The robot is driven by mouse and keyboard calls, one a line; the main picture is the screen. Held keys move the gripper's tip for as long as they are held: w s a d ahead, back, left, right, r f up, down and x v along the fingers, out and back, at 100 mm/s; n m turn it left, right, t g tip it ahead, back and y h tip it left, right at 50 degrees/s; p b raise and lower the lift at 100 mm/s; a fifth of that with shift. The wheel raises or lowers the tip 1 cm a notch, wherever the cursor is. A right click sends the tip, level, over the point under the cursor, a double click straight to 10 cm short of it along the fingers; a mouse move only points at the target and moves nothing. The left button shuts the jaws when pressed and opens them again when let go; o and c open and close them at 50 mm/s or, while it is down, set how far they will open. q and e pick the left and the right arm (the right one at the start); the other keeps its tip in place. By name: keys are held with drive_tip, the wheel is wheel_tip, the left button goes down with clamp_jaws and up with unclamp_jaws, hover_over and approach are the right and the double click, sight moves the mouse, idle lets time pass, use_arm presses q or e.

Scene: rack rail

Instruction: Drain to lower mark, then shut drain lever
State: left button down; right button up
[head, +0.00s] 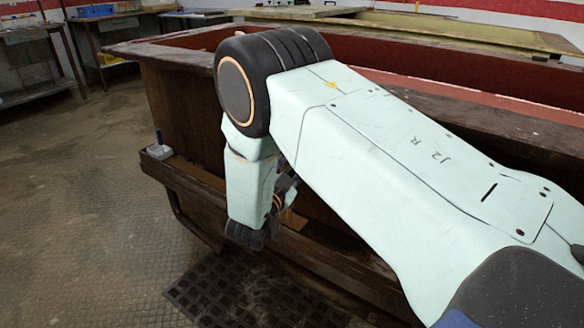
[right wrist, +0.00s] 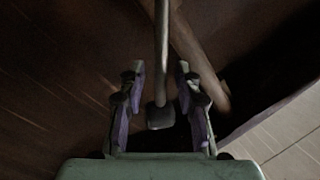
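A large dark brown wooden vat (head: 180,95) stands across the head view, mostly behind my right arm. Its inside looks reddish brown; I cannot make out a liquid level or a lower mark. In the right wrist view a straight metal rod with a dark block-shaped end (right wrist: 160,118), likely the drain lever, comes down between the fingers. My right gripper (right wrist: 163,80) is open, with one finger on each side of the rod and a visible gap at both sides. In the head view my arm largely hides this gripper and the lever. My left gripper is not in view.
A small grey item with a blue upright part (head: 158,148) sits on the vat's left ledge. A black perforated mat (head: 215,295) lies on the floor in front. Workbenches (head: 110,35) stand at the back left. The floor on the left is clear.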

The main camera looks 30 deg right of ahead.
drive_tip(key=shift+r, duration=0.1)
drive_tip(key=shift+c, duration=0.2)
drive_tip(key=shift+s, duration=0.1)
drive_tip(key=shift+c, duration=0.7)
clamp_jaws()
